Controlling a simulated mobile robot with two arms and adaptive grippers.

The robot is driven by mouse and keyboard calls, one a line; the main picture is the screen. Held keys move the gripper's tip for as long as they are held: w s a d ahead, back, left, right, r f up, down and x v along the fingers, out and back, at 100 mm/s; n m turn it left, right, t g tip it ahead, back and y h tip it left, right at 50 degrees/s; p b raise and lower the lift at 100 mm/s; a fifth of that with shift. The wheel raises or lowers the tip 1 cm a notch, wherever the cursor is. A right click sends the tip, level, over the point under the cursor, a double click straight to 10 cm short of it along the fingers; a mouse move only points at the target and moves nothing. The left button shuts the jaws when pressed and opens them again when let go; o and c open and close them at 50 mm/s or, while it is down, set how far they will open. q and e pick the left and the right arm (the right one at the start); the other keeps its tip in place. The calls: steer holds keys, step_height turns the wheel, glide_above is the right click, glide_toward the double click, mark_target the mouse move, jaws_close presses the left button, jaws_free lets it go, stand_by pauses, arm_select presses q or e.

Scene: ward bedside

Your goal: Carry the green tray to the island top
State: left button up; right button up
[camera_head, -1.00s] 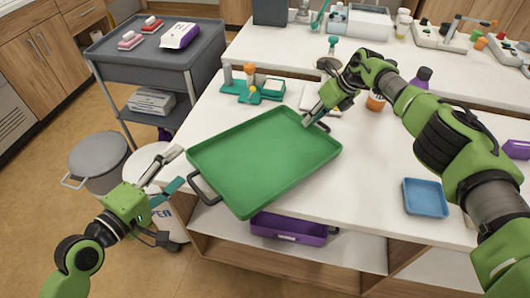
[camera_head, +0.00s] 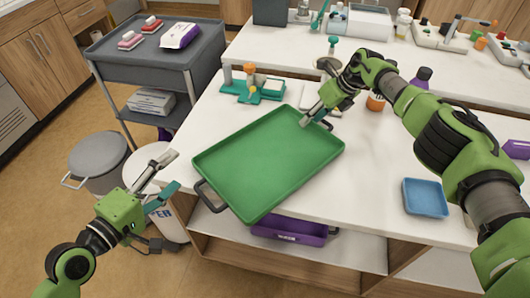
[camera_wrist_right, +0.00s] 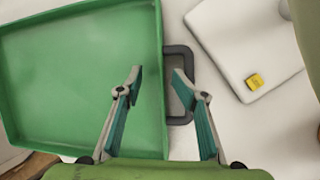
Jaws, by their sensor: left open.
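The green tray (camera_head: 265,165) lies on the white front counter (camera_head: 370,195), its near left end jutting over the counter's edge. Its dark left handle (camera_head: 210,196) sticks out beyond that edge. My left gripper (camera_head: 175,171) is open and empty, left of that handle and apart from it. My right gripper (camera_head: 316,122) is at the tray's far right side. In the right wrist view my right gripper (camera_wrist_right: 157,73) has its fingers apart, one over the tray's inside and one at the opening of the right handle (camera_wrist_right: 188,100). Contact there cannot be told.
A test-tube rack (camera_head: 252,90) stands behind the tray, and a blue dish (camera_head: 425,197) lies to its right. A purple bin (camera_head: 290,228) sits on the shelf below. A grey cart (camera_head: 155,60) and a grey bin (camera_head: 97,160) stand left. A second white counter (camera_head: 385,65) is behind.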

steer(key=v, duration=1.2)
steer(key=shift+f, duration=0.1)
